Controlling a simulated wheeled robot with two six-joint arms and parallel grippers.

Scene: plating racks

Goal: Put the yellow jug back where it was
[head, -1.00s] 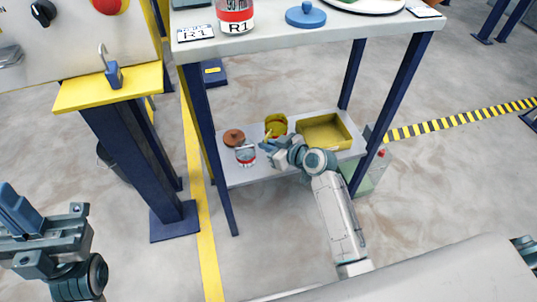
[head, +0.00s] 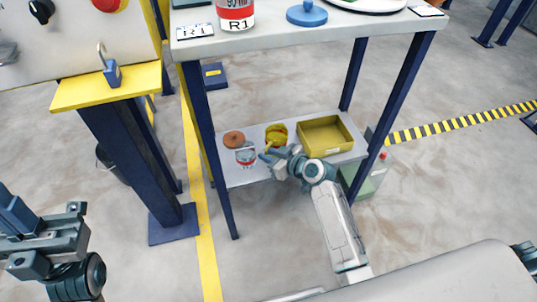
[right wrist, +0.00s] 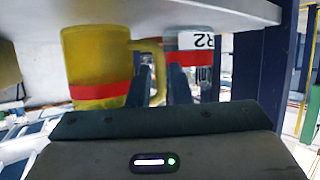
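The yellow jug (head: 276,132) is at the back middle of the low shelf (head: 250,174). In the right wrist view, which is upside down, the jug (right wrist: 97,62) shows a red band and a handle pointing right. My right gripper (head: 267,153) is at the jug's near side. In the right wrist view the fingers (right wrist: 160,82) lie on both sides of the handle and look closed on it. The jug's base is at or very near the shelf; exact contact is unclear. My left gripper (head: 38,232) is away at the lower left, its fingertips partly cut off.
On the shelf, a can with a red band (head: 245,155) and a brown round lid (head: 234,139) stand left of the jug. A yellow bin (head: 326,149) stands right. The tabletop (head: 290,40) and its blue legs (head: 395,95) surround the reach.

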